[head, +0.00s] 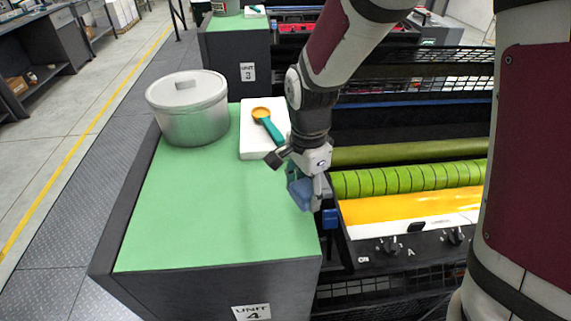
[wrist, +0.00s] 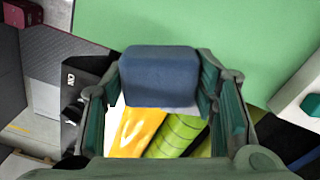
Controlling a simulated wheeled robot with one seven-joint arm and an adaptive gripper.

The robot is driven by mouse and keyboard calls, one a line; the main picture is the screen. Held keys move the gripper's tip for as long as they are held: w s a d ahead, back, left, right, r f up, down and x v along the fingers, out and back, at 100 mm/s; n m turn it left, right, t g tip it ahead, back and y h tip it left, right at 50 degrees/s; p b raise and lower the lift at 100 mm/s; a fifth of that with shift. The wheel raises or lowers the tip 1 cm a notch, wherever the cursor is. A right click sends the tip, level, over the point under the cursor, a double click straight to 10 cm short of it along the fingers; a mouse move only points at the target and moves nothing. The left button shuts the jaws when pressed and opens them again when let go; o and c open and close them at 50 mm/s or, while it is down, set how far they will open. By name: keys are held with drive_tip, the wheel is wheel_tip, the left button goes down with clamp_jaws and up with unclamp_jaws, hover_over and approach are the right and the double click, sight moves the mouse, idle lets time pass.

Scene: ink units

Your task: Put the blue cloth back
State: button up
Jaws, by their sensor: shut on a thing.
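The blue cloth (head: 299,190) shows as a folded, block-like bundle in my gripper (head: 308,176). In the wrist view the cloth (wrist: 160,76) sits between the two fingers (wrist: 160,88), which are shut on it. In the head view it appears at the right edge of the green-topped unit 4 cabinet (head: 200,225), beside the ink unit. In the wrist view the green top lies beyond it, with yellow ink (wrist: 135,130) and a green roller (wrist: 175,135) below. I cannot tell whether the cloth touches anything underneath.
A lidded metal pot (head: 190,115) and a white tray (head: 252,143) with a teal-handled scoop (head: 268,125) stand at the cabinet's back. The front of the green top is clear. The ink unit's green roller (head: 405,180) and knob panel (head: 420,243) lie to the right.

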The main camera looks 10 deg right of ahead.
sight(292, 192)
drive_tip(key=w, duration=0.1)
drive_tip(key=w+a, duration=0.2)
drive_tip(key=shift+w+a+f, duration=0.15)
drive_tip(key=shift+a+f, duration=0.1)
drive_tip(key=shift+f, duration=0.05)
drive_tip(key=shift+f+p, duration=0.35)
drive_tip(key=shift+f, duration=1.3)
drive_tip(key=shift+f, duration=0.2)
drive_tip(key=o, duration=1.2)
